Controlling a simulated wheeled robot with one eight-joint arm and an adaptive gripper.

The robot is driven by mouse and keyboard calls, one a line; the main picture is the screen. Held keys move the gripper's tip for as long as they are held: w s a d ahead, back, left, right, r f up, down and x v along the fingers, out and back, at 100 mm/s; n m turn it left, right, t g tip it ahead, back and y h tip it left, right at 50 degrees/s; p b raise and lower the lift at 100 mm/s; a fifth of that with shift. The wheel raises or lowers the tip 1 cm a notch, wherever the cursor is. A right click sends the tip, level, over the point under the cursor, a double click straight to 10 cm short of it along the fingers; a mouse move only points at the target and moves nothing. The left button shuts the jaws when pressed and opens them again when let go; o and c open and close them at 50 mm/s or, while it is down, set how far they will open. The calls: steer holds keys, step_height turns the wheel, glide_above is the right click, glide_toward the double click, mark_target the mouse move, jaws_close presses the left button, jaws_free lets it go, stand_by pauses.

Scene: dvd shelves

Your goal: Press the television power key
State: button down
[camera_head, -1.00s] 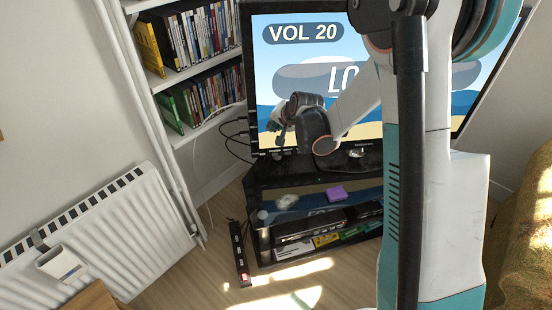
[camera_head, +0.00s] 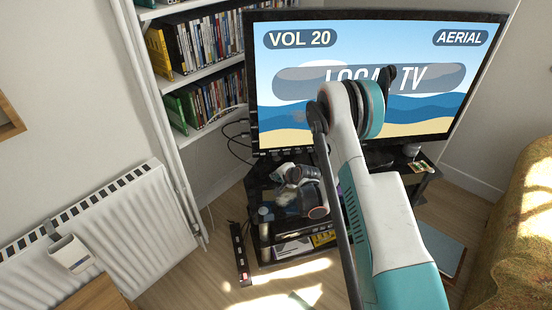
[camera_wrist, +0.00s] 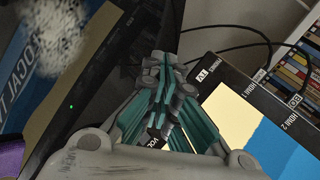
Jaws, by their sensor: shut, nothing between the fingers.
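The television (camera_head: 360,90) is on, with a blue, white and yellow picture reading "VOL 20", "AERIAL" and "LOCAL TV". Small marks run along its lower left bezel (camera_head: 285,150). In the wrist view the bezel (camera_wrist: 235,75) carries labels including "TV", "VOL", "HDMI 1" and "HDMI 2". I cannot pick out the power key; my fingers cover part of the bezel. My gripper (camera_head: 281,173) is shut and empty, just below the screen's lower left corner. In the wrist view my gripper's fingertips (camera_wrist: 166,60) lie close to the bezel; contact cannot be told.
The dark television stand (camera_head: 262,240) lies under my gripper. Cables (camera_wrist: 240,45) hang beside the screen. A power strip (camera_head: 239,255) lies on the floor. A patterned sofa (camera_head: 520,240) is at right.

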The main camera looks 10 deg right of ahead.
mark_target(275, 154)
steer(key=shift+s+f, duration=0.15)
steer(key=shift+f, duration=0.1)
steer(key=w, duration=0.8)
steer(key=shift+w+d, duration=0.4)
steer(key=shift+w, duration=0.15)
stand_by(1.3)
steer(key=shift+w, duration=0.3)
steer(key=shift+w, duration=0.35)
stand_by(0.6)
steer(key=shift+s, duration=0.8)
